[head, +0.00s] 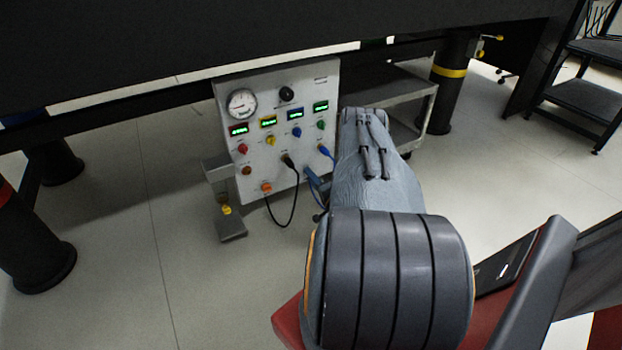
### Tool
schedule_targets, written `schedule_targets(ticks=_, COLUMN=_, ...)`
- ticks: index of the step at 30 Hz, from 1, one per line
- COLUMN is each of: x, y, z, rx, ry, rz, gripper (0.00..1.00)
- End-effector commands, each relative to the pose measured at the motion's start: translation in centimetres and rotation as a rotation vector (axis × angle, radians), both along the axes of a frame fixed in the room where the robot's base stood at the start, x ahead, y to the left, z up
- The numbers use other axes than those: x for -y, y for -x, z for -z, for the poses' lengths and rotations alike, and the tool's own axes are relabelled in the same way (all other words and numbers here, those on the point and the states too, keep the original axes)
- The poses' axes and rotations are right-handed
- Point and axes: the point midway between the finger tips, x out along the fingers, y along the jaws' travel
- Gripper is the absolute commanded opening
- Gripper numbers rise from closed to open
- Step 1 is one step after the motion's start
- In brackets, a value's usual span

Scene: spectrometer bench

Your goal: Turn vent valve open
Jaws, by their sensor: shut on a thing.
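The white control panel (277,135) stands upright under the dark bench. My arm reaches from the bottom of the head view toward the panel's right side. A small blue-grey part at the panel's lower right edge seems to be my gripper (317,186), mostly hidden behind my own arm. It is shut at the panel, apparently on the vent valve. The valve's handle and the fingertips are hidden, so I cannot tell how far the valve is turned.
The panel has a round gauge (242,104), a black knob (287,94), several lit displays and coloured knobs. A black cable (294,203) loops below. A grey bracket (223,200) stands left, a metal cart (412,105) right. Dark legs (47,255) flank open floor.

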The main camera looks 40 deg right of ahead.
Motion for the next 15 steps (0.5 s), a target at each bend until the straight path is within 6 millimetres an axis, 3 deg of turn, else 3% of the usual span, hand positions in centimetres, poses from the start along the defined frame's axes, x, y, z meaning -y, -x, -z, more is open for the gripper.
schedule_targets(ticks=15, x=-0.07, y=0.1, z=0.17, rx=0.089, ry=-0.381, rz=0.001, gripper=0.04)
